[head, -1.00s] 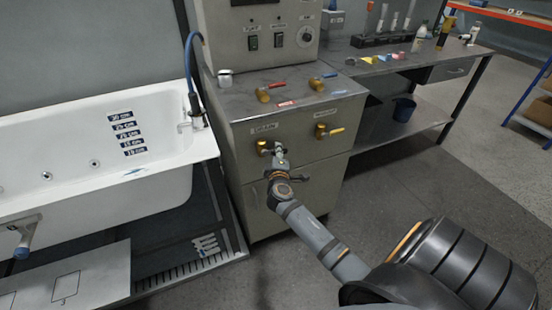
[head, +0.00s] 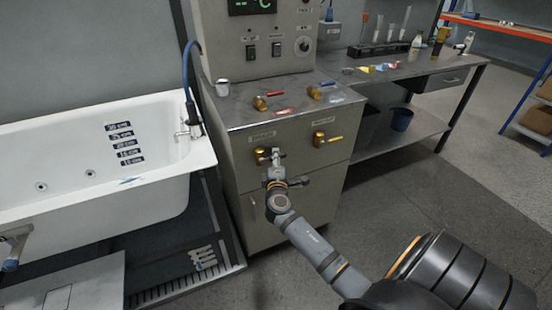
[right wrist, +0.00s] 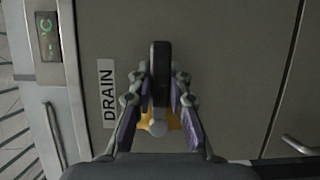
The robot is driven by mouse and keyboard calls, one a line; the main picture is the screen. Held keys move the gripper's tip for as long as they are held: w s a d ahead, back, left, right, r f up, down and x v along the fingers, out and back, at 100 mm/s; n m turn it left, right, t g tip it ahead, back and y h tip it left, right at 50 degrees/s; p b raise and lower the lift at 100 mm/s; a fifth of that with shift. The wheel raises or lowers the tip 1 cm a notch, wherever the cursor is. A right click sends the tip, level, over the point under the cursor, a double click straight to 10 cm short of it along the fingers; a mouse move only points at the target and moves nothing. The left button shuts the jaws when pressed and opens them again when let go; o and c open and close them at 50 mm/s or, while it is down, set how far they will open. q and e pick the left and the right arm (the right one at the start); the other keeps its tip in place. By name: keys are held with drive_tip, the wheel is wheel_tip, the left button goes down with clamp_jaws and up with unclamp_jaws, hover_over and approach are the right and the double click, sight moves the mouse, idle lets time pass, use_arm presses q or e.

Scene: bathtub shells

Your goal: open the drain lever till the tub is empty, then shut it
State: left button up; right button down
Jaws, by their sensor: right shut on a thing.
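The drain valve (head: 261,156) is a brass fitting on the cabinet front, below its label. In the right wrist view, the DRAIN label (right wrist: 107,92) stands beside the dark lever (right wrist: 160,70), with brass behind it. My right gripper (head: 276,156) is at this lever. In the right wrist view its fingers (right wrist: 161,98) are shut on the lever from both sides. The lever points along the label's reading direction. The white tub (head: 60,135) stands at the left, with depth labels (head: 124,143) on its inner wall. I cannot make out a water level. My left gripper is not in view.
A second brass valve (head: 320,139) with a yellow lever is right of the drain valve. Red-levered (head: 262,102) and blue-levered valves (head: 316,92) sit on the cabinet top. A bench (head: 425,85) with glassware stands behind right. The floor (head: 400,200) right of the cabinet is clear.

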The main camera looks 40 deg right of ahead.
drive_tip(key=c, duration=1.2)
unclamp_jaws()
drive_tip(key=shift+s+a, duration=0.15)
drive_tip(key=v, duration=1.1)
drive_tip(key=shift+s+a, duration=0.15)
drive_tip(key=shift+s, duration=0.1)
